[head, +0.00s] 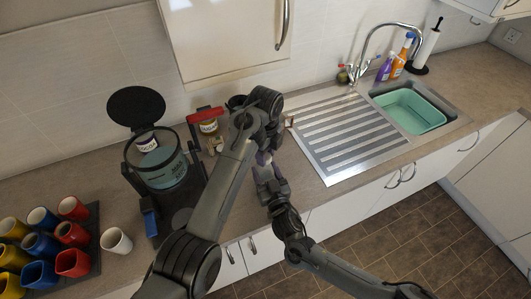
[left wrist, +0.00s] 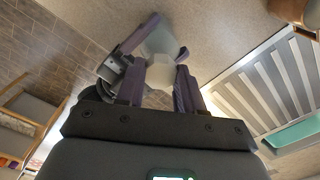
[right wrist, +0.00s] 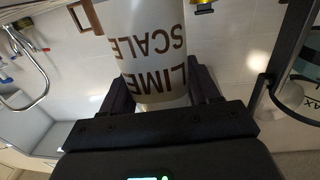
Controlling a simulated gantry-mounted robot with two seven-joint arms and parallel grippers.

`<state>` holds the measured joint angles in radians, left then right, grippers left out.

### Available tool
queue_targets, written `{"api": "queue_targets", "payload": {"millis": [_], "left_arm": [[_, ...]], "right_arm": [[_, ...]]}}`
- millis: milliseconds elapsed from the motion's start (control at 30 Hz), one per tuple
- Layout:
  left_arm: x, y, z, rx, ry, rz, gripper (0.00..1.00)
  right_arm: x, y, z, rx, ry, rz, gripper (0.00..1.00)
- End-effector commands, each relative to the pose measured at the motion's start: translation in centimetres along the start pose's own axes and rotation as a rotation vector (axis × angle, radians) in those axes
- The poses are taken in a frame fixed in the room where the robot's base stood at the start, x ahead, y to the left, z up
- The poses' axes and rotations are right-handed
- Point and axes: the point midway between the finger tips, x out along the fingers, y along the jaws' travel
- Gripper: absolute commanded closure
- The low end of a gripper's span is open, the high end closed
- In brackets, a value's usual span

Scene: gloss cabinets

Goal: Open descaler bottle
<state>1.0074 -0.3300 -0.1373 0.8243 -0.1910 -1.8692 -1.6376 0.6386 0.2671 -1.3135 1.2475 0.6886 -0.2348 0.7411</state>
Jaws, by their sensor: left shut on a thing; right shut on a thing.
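The descaler bottle (right wrist: 150,55) is white with brown lettering reading "LIMESCALE", upside down in the right wrist view. My right gripper (right wrist: 160,95) is shut around it, one finger on each side. In the left wrist view the pale bottle (left wrist: 160,42) shows beyond the fingers of my left gripper (left wrist: 160,80). That gripper is shut on a pale part at the bottle's end, which looks like its cap; whether it is loose I cannot tell. In the head view my left gripper (head: 264,156) is close to my right one (head: 266,176), and the bottle is mostly hidden.
A dark machine with a clear tank (head: 162,168) stands left of my left arm. Several coloured mugs stand on a dark tray (head: 94,232), with a white cup (head: 116,240) beside it. The ribbed drainer (head: 345,130) and sink with a green basin (head: 410,110) lie right.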

Motion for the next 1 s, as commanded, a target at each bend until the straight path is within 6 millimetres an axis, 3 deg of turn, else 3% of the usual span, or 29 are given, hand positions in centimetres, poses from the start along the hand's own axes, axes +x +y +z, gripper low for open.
{"api": "queue_targets", "payload": {"millis": [200,400,533,767,800,967,1000], "left_arm": [[-0.01,0.01,-0.03,-0.554,-0.001,0.001,1.00],[-0.04,0.00,-0.03,-0.947,-0.001,0.001,1.00],[-0.05,0.00,-0.04,-1.032,0.000,0.001,1.00],[-0.05,-0.01,-0.04,-1.035,0.000,0.001,1.00],[-0.05,-0.01,-0.05,-1.034,0.000,0.001,0.62],[-0.05,-0.01,-0.04,-1.033,0.000,0.001,0.38],[-0.05,-0.01,-0.04,-1.033,0.000,0.001,0.38]], "right_arm": [[-0.01,0.04,0.06,0.000,-0.001,0.001,1.00],[-0.01,0.04,0.06,0.000,-0.001,0.001,1.00],[0.00,0.04,0.06,0.000,-0.001,0.001,1.00],[0.00,0.04,0.06,0.000,-0.001,0.001,1.00],[0.00,0.04,0.06,0.000,-0.001,0.001,1.00],[-0.01,0.04,0.06,0.000,-0.001,0.001,1.00],[-0.01,0.04,0.06,0.000,-0.001,0.001,1.00]]}}
